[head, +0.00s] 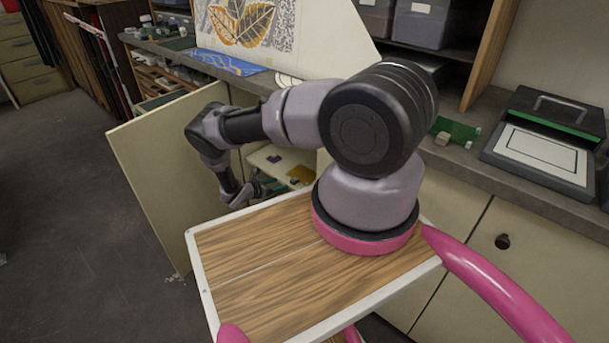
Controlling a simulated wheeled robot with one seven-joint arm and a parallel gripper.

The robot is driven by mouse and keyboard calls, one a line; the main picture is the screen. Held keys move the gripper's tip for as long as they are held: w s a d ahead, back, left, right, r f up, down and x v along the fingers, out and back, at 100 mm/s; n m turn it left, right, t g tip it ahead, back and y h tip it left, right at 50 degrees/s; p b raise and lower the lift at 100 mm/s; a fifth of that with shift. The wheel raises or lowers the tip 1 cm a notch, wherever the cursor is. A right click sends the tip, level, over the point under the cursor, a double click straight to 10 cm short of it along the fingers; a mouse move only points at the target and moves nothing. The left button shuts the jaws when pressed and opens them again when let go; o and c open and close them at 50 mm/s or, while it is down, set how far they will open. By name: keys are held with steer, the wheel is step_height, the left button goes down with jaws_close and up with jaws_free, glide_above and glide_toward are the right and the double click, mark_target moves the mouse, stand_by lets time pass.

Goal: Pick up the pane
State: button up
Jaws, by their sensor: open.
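My gripper (250,193) is low beside the open cabinet, in front of a pale shelf or drawer (268,156) inside it. It is small in the view and partly hidden behind my wooden top; it appears open, with nothing seen held in it. A small flat amber piece (302,174) lies inside the cabinet, to the right of the gripper and apart from it. It may be the pane, but I cannot tell for sure. My arm and the wooden top hide part of the cabinet's inside.
The cabinet door (170,170) stands open to the left of my arm. The grey counter (463,165) runs above, with a green piece (452,130) and a dark case with a white panel (543,150) on it. The floor (60,200) at left is clear.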

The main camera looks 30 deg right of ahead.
mark_target(292, 181)
steer(key=x, duration=0.8)
steer(key=shift+s+f, duration=0.1)
steer(key=shift+f, duration=0.25)
jaws_close()
